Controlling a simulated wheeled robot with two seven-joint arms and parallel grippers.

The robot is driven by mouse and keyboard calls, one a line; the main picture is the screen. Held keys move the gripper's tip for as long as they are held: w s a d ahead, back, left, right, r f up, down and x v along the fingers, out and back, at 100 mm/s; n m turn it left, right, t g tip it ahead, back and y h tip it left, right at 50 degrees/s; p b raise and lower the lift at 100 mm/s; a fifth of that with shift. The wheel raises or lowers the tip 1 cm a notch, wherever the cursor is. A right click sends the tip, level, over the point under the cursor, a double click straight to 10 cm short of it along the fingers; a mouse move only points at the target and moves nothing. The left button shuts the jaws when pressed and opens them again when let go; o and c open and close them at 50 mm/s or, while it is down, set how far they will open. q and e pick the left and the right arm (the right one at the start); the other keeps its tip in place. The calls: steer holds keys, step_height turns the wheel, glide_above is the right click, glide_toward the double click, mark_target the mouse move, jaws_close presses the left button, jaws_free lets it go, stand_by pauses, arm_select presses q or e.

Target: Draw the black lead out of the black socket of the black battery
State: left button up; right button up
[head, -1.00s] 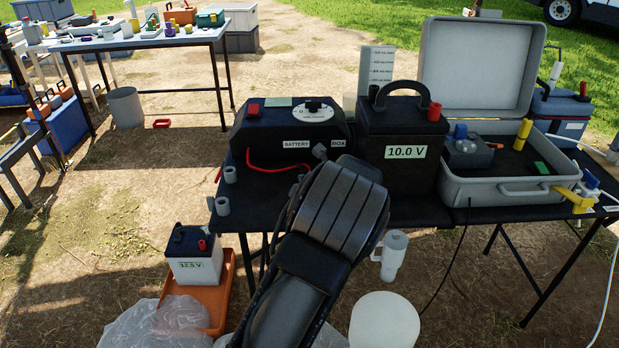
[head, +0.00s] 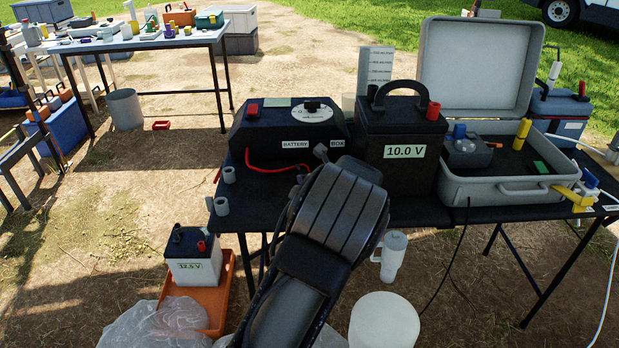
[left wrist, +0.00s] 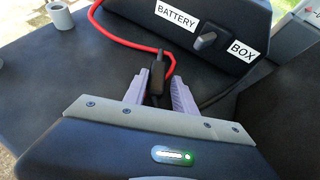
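The black battery (head: 401,130), labelled 10.0 V, stands on the black table with a red cap at its top right; its black socket cannot be made out. A black lead (left wrist: 214,98) runs off to the right of the fingers. My right gripper is not in view.
The battery box (head: 290,128) stands left of the black battery, and a red lead (head: 268,166) loops before it. Grey cups (head: 222,206) stand at the table's left edge. An open grey case (head: 510,188) is on the right. A white battery (head: 193,262) sits low in an orange tray.

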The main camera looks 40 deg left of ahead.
arm_select(q)
steer(key=shift+s+d+f, duration=0.1)
steer(key=shift+s+f, duration=0.3)
steer(key=shift+f, duration=0.2)
steer(key=v, duration=0.2)
steer(key=p+v, duration=0.1)
steer(key=v, duration=0.2)
steer(key=r+v, duration=0.1)
steer(key=v, duration=0.2)
steer(key=shift+w, duration=0.4)
